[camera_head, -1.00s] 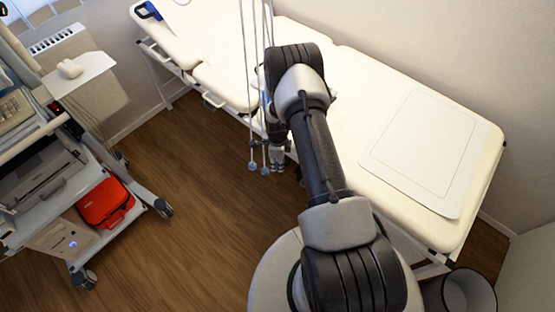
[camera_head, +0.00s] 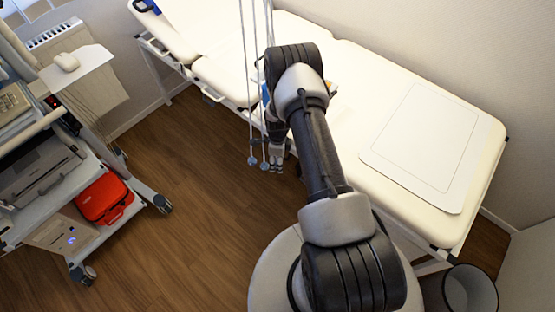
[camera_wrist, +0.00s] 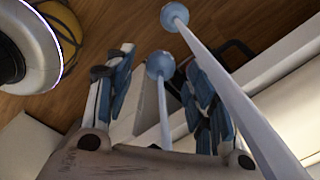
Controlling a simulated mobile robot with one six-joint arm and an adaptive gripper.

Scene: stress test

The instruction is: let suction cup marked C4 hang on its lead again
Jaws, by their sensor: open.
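Two pale blue, ball-like suction cups hang at the lower ends of long white leads in the head view, the left cup (camera_head: 252,161) and the right cup (camera_head: 264,166). No C4 mark is readable on either. My gripper (camera_head: 277,157) is low beside the right cup, partly hidden by my arm. In the wrist view my gripper (camera_wrist: 159,78) is open, with its fingers spread. One cup (camera_wrist: 160,65) and its lead (camera_wrist: 163,112) appear between the fingers, with no visible contact. The other cup (camera_wrist: 174,16) is beyond, its lead passing across the right finger.
A cream couch (camera_head: 345,50) with a white pad (camera_head: 425,145) runs along the wall behind my arm. A trolley with a red case (camera_head: 103,199) stands at left. A bin (camera_head: 468,290) is at lower right. The wooden floor (camera_head: 190,210) between is clear.

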